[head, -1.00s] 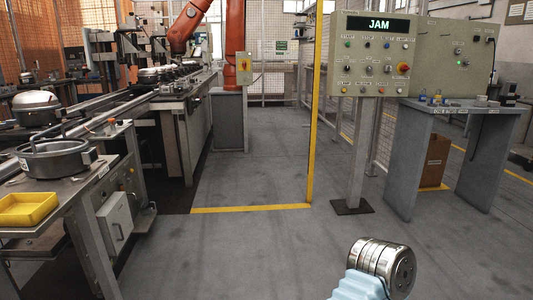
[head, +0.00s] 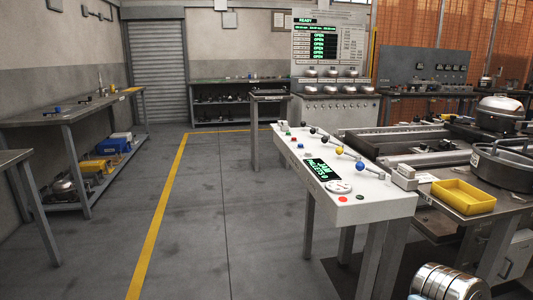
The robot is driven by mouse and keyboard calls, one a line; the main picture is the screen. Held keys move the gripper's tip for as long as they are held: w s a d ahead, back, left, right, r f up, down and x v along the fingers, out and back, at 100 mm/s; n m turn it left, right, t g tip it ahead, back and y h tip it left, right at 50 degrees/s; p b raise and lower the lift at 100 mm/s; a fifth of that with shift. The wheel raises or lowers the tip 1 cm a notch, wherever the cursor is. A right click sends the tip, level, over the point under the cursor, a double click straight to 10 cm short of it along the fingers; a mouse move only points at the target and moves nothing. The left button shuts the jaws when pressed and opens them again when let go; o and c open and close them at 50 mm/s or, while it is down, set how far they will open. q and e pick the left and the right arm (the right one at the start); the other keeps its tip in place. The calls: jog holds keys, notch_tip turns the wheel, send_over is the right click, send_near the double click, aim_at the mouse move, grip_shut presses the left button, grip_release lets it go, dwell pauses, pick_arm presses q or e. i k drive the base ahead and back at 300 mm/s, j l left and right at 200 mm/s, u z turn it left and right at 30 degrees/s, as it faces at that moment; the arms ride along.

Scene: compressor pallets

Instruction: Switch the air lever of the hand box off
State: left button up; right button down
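A white console with a row of ball-topped levers (head: 375,207), which looks like the hand box, stands right of centre in the head view. Its nearest lever has a blue ball (head: 360,167), and the one behind it has a yellow ball (head: 339,150). Darker-balled levers (head: 313,131) stand farther back. I cannot read which lever is the air lever. A green display (head: 324,170) on its top reads JAM and PALLETS 0. Neither gripper is in view; only a metal arm link of mine shows at the bottom right.
A yellow tray (head: 463,197) and a round metal pot (head: 503,167) sit on the bench right of the console. A workbench (head: 70,113) stands along the left wall. Open floor with a yellow line (head: 160,230) lies left of the console. A READY board (head: 330,50) stands behind.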

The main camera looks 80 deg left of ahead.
aim_at(360, 165)
jog(key=u, duration=2.55)
